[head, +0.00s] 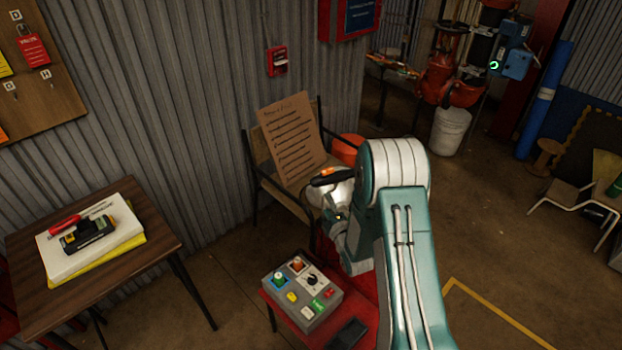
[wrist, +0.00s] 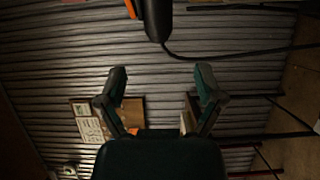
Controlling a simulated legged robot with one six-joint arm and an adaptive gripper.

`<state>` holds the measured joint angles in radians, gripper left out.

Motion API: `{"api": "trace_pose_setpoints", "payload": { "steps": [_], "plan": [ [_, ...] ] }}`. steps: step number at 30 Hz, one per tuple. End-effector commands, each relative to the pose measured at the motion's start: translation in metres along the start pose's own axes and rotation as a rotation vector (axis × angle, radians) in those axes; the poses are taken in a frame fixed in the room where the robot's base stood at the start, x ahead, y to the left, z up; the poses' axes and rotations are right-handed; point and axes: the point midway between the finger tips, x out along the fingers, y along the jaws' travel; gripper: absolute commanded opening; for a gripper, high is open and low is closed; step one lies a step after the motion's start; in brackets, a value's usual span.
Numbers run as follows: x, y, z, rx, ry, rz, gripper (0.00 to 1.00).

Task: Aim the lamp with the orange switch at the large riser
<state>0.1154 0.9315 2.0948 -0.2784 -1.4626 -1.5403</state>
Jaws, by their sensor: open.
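The lamp (head: 328,178) shows in the head view as a dark handle with an orange switch, just left of my arm. A silvery rounded part below it may be its shade. In the wrist view the black lamp body (wrist: 157,18) is at the top edge, with an orange piece beside it and a dark cord running right. My gripper (wrist: 161,82) is open and empty, its two fingers apart, below the lamp in that picture. In the head view my arm mostly hides the gripper. Red-orange pipework (head: 440,78) stands at the back; I cannot tell which part is the large riser.
A chair holds a cardboard sign (head: 290,140) by the corrugated wall. A wooden table (head: 140,262) stands left.

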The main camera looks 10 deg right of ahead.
Motion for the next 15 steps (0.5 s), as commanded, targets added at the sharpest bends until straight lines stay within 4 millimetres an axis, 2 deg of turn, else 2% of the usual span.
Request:
{"api": "trace_pose_setpoints", "payload": {
  "steps": [15],
  "plan": [
    [0.087, 0.000, -0.002, 0.001, -0.001, 0.000, 0.86]
  ]
}}
